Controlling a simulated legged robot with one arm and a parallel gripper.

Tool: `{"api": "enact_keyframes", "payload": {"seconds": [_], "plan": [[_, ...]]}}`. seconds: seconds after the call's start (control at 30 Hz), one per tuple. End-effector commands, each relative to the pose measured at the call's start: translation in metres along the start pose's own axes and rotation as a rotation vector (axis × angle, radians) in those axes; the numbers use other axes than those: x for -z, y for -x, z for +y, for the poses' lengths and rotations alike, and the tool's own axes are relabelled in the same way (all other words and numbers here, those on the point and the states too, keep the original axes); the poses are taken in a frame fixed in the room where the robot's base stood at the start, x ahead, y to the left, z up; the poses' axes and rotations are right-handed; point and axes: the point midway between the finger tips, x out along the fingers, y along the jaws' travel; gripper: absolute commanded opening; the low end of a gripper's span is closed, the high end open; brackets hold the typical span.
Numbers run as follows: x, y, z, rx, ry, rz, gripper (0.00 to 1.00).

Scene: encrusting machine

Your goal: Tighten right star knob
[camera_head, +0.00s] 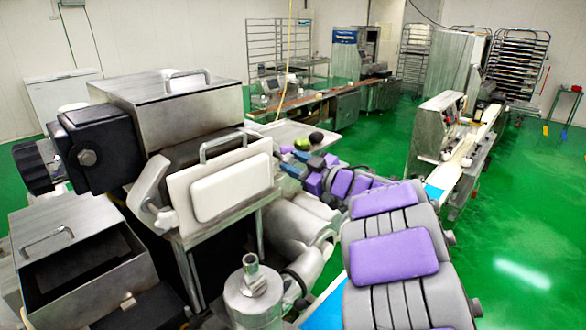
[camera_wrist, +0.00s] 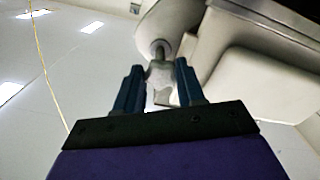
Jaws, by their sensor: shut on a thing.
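The right star knob (camera_wrist: 161,76) is a pale grey piece below a white rounded arm (camera_wrist: 168,28) of the machine in the wrist view. My gripper (camera_wrist: 158,72) has its two blue fingers on either side of it and is shut on it. In the head view my gripper (camera_head: 286,165) is at the right side of the encrusting machine, just beyond the white front plate (camera_head: 222,188). The knob cannot be made out there. A matching white arm (camera_head: 150,190) shows on the plate's left side.
A steel hopper box (camera_head: 168,105) and a black motor housing (camera_head: 97,140) are on the machine. An open steel box (camera_head: 75,255) stands at the lower left. A table with a green item (camera_head: 302,143) is behind my gripper. Green floor (camera_head: 500,220) is clear at right.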

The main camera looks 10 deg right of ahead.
Motion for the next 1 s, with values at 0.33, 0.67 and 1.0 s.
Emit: {"api": "enact_keyframes", "payload": {"seconds": [0.33, 0.67, 1.0], "plan": [[-0.0018, 0.0013, -0.0009, -0.002, 0.328, 0.001, 0.08], [-0.0010, 0.0004, -0.0025, 0.002, 0.587, 0.001, 0.08], [-0.0006, -0.0005, -0.0028, 0.005, 0.727, 0.001, 0.08]]}}
